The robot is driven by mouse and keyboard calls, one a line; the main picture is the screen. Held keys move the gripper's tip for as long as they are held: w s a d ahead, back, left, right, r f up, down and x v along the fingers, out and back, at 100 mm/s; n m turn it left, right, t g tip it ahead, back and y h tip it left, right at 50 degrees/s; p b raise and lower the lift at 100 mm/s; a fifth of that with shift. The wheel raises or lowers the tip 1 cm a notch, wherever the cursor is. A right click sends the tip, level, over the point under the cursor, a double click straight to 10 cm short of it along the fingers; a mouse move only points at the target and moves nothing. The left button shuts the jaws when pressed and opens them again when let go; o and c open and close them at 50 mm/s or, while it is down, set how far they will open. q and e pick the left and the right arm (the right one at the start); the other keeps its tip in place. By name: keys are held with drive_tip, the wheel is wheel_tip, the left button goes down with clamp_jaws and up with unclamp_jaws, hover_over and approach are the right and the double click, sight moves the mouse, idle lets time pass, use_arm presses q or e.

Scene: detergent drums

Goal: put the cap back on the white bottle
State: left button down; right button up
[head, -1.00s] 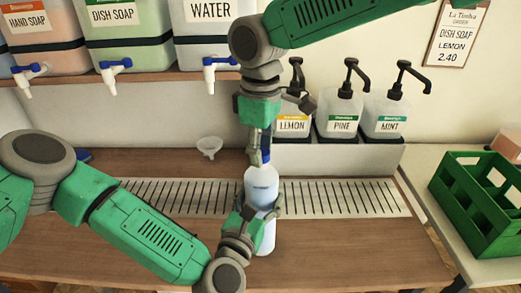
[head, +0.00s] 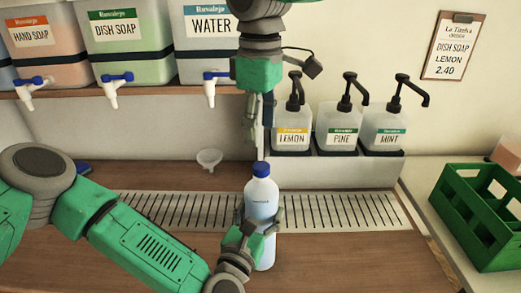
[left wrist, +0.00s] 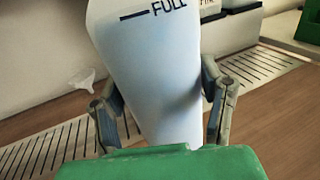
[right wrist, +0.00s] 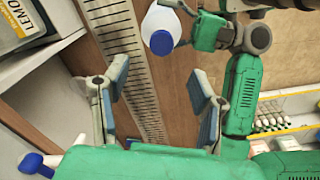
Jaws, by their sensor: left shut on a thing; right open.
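The white bottle (head: 262,203) stands upright at the front edge of the slotted drain strip. Its blue cap (head: 261,169) sits on its neck, and the cap also shows from above in the right wrist view (right wrist: 161,43). My left gripper (head: 262,222) is shut around the bottle's body; in the left wrist view its fingers press both sides of the bottle (left wrist: 155,75) below the FULL mark. My right gripper (head: 262,125) is open and empty above and behind the bottle, apart from the cap. Whether the cap is fully tightened cannot be told.
A slotted drain strip (head: 340,207) runs across the wooden counter. A small funnel (head: 209,157) lies behind it. Pump bottles (head: 341,128) stand at the back right, a green crate (head: 480,215) at far right. Tapped drums (head: 133,45) line the upper left shelf.

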drive_tip(key=shift+r, duration=1.65)
use_arm(q)
drive_tip(key=shift+c, duration=1.6)
unclamp_jaws()
drive_tip(key=v, duration=1.2)
drive_tip(key=shift+f, duration=0.1)
